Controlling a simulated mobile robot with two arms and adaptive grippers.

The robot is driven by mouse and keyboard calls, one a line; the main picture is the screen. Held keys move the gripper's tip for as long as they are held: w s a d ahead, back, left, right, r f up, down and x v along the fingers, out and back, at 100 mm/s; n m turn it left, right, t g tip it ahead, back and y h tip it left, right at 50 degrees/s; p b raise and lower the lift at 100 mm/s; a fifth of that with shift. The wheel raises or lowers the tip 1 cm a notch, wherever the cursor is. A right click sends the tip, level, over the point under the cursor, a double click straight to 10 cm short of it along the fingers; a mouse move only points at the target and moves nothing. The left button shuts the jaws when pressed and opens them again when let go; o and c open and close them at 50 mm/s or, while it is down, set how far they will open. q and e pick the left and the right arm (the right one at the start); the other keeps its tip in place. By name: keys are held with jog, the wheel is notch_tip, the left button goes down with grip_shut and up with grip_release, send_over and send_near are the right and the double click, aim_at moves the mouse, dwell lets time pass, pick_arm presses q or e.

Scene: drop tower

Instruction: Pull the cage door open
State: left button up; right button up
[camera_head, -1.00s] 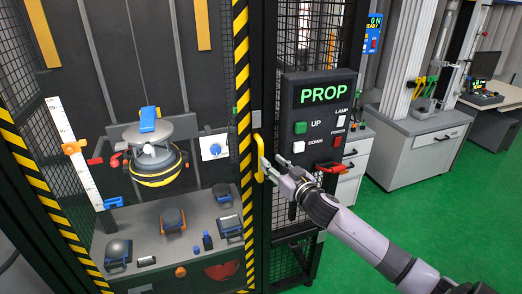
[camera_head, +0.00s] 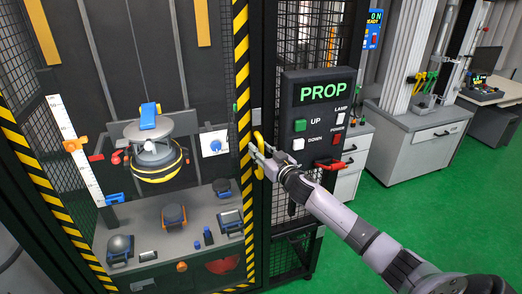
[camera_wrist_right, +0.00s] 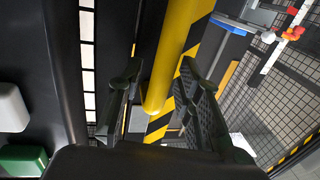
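The cage door is edged by a yellow-and-black striped frame (camera_head: 243,110) and looks shut in the head view. Its yellow upright handle (camera_head: 258,146) is on the dark post just right of the stripes. My right gripper (camera_head: 258,156) is at this handle. In the right wrist view the yellow handle (camera_wrist_right: 165,85) runs between the two dark fingers of my right gripper (camera_wrist_right: 158,75). The fingers stand apart, one on each side, with a gap visible on the left; contact on the right is unclear. My left gripper is out of view.
A PROP control panel (camera_head: 320,115) with UP and DOWN buttons and a red lever (camera_head: 328,164) is close to the right of my gripper. Inside the cage are a round device (camera_head: 156,160) and several small parts. Grey cabinets (camera_head: 420,140) stand further right on open green floor.

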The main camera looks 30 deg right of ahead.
grip_shut()
dwell(0.6)
